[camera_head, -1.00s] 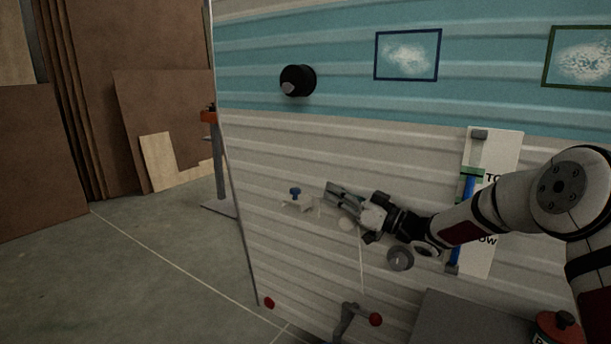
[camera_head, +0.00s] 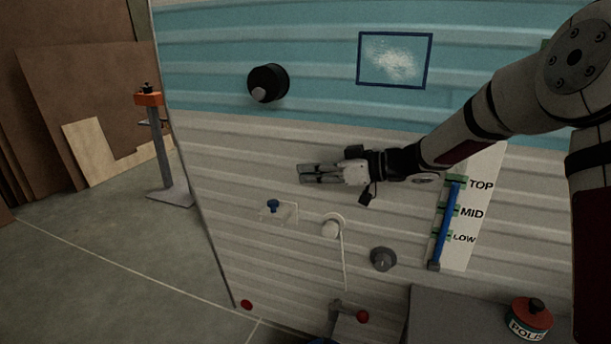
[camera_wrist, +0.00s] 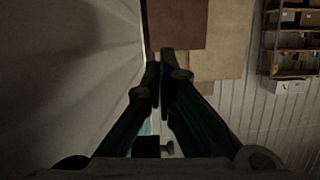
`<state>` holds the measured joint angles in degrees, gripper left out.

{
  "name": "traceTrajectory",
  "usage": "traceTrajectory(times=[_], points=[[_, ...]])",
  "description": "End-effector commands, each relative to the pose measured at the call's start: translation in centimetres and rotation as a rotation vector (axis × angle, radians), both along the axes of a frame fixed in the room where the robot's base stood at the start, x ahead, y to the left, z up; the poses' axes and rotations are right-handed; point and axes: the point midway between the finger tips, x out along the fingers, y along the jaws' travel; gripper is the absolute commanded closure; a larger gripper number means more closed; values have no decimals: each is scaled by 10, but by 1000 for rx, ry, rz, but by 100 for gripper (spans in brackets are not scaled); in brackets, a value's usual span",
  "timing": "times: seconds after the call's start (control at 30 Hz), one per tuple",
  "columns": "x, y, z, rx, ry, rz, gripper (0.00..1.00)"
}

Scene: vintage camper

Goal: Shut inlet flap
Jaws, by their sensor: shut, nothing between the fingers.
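My gripper (camera_head: 302,173) is shut and empty, in front of the camper's pale ribbed wall and pointing left. Below it on the wall is a small pale bracket or plate (camera_head: 291,211) with a blue knob (camera_head: 273,205). Right of that is a round white fitting (camera_head: 332,226) with a pale cord or strip hanging down. I cannot tell for certain which of these is the inlet flap, or whether it is open. The gripper appears apart from both. In the wrist view the dark fingers (camera_wrist: 160,68) lie close together.
A black round fitting (camera_head: 268,83) sits up left on the teal band. A grey box (camera_head: 440,315) carries a tin (camera_head: 529,320).

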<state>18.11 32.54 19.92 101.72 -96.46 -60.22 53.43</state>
Motion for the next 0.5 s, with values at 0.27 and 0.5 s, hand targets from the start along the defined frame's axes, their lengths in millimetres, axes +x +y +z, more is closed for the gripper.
traceTrajectory(times=[0.27, 0.5], points=[[18, 52, -16, 2, 0, 3, 100], [23, 69, -42, 1, 2, 0, 100]])
